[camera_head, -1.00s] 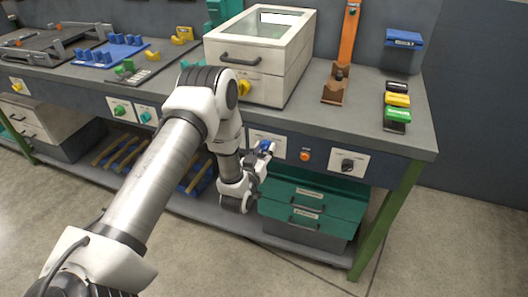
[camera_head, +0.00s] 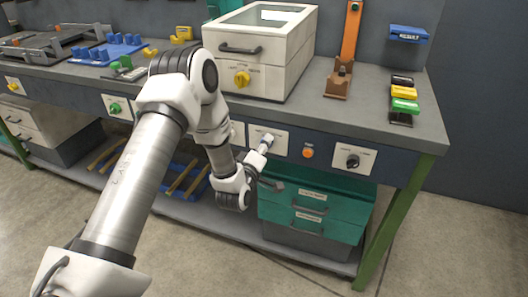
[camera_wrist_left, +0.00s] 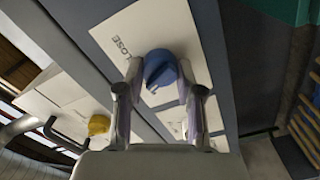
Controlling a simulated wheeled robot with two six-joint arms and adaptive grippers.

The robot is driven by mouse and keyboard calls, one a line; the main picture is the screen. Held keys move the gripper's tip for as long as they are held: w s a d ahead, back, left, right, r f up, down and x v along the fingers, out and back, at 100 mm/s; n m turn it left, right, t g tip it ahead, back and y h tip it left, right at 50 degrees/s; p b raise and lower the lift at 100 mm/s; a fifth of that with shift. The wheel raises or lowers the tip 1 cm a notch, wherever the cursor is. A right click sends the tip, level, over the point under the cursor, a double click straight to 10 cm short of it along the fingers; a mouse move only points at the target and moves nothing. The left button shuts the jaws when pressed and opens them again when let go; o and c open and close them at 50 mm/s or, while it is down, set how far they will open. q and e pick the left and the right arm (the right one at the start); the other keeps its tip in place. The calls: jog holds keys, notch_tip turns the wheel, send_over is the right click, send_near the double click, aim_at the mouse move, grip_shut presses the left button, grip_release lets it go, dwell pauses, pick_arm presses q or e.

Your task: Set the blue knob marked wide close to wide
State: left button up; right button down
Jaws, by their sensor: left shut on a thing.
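The blue knob (camera_wrist_left: 160,70) sits on a white plate (camera_wrist_left: 125,38) on the bench's front panel. Letters reading "LOSE" show on the plate in the left wrist view; the first letter and any "wide" mark are not readable. My left gripper (camera_wrist_left: 160,80) is shut on the knob, one finger on each side. In the head view my left gripper (camera_head: 264,146) reaches the same plate (camera_head: 281,143) from the front and mostly hides the knob. I cannot tell which mark the knob points at. My right gripper is in neither view.
A yellow knob (camera_head: 242,79) is on the white cabinet above. An orange button (camera_head: 308,151) and a black knob (camera_head: 352,160) are right of my gripper. Teal drawers (camera_head: 330,205) stand below. Open floor lies in front.

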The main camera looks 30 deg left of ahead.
pick_arm(q)
jog(key=shift+n+b, duration=1.5)
jog(key=shift+n, duration=0.6)
jog(key=o, duration=1.1)
jog(key=shift+o, duration=0.2)
jog(key=v, duration=1.2)
jog(key=shift+f, duration=0.1)
